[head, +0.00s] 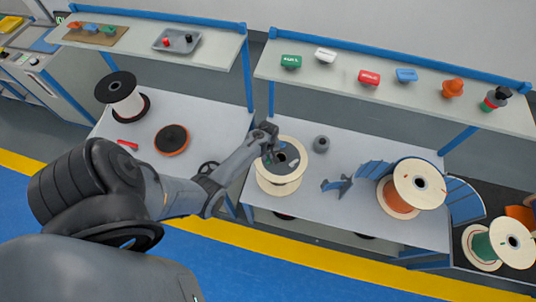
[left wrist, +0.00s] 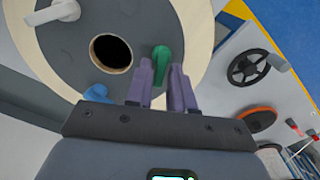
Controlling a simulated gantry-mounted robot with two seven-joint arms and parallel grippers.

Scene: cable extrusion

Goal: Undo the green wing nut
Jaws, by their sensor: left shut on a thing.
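The green wing nut (left wrist: 161,54) stands on the dark grey disc (left wrist: 75,42) of a spool, to the right of its black centre hole in the left wrist view. My left gripper (left wrist: 163,68) is shut on the green wing nut, with a purple-grey finger on each side of it. The fingers hide its lower part. In the head view the left gripper (head: 271,149) is over the pale spool (head: 277,186) on the middle table. A white wing nut (left wrist: 54,13) and a partly hidden blue wing nut (left wrist: 97,92) are also on the disc. My right gripper is not in view.
On the same table are a small grey part (head: 321,144), a blue-grey bracket (head: 337,186) and an orange-wound spool (head: 405,193). The shelf (head: 430,97) behind holds several coloured parts.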

